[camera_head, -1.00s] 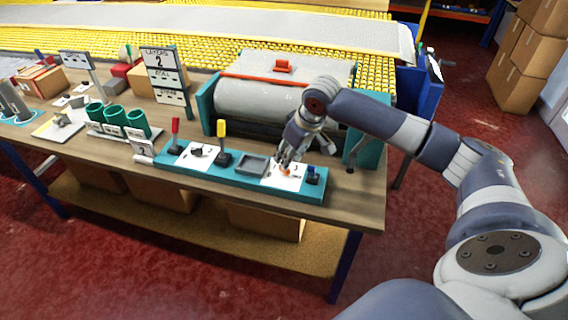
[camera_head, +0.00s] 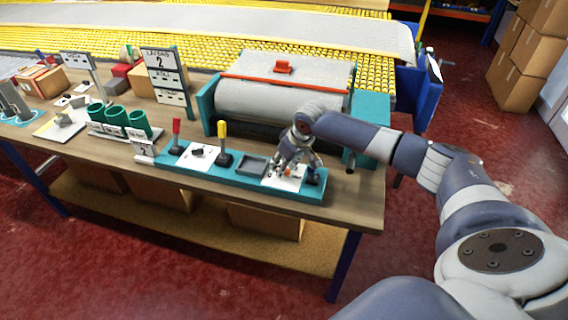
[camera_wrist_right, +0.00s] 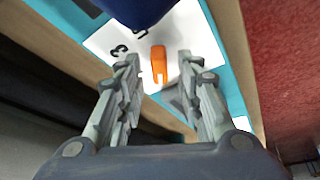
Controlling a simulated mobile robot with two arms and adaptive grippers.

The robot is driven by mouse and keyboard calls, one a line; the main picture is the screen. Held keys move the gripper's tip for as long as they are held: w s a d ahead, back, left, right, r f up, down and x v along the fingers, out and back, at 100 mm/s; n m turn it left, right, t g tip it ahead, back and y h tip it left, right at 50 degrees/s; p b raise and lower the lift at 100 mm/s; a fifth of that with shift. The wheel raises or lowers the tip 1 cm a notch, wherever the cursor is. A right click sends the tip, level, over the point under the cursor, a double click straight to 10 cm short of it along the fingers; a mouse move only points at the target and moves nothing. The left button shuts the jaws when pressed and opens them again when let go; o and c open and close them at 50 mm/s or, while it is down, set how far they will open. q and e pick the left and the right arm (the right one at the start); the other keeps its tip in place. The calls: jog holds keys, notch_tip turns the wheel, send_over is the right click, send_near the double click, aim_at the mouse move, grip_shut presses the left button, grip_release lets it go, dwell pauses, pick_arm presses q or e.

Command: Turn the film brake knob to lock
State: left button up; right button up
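An orange knob (camera_wrist_right: 158,64) stands on a white label plate (camera_wrist_right: 105,42) in the right wrist view; I take it as the film brake knob. Its plate (camera_head: 270,183) lies at the right end of the teal panel in the head view, where the gripper hides most of the knob. My right gripper (camera_wrist_right: 160,68) is open, with its two fingers apart on either side of the orange knob. In the head view the right gripper (camera_head: 283,172) points down over the plate. I cannot tell whether the fingers touch the knob. My left gripper is not in view.
A blue-topped knob (camera_head: 313,177) stands right beside the gripper. The teal panel (camera_head: 220,178) also holds a yellow lever (camera_head: 222,138), a red lever (camera_head: 176,134) and a grey tray (camera_head: 252,165). A large roller (camera_head: 265,102) stands behind. Green cups (camera_head: 115,118) are at the left.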

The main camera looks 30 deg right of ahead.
jog(key=shift+c, duration=0.3)
grip_shut()
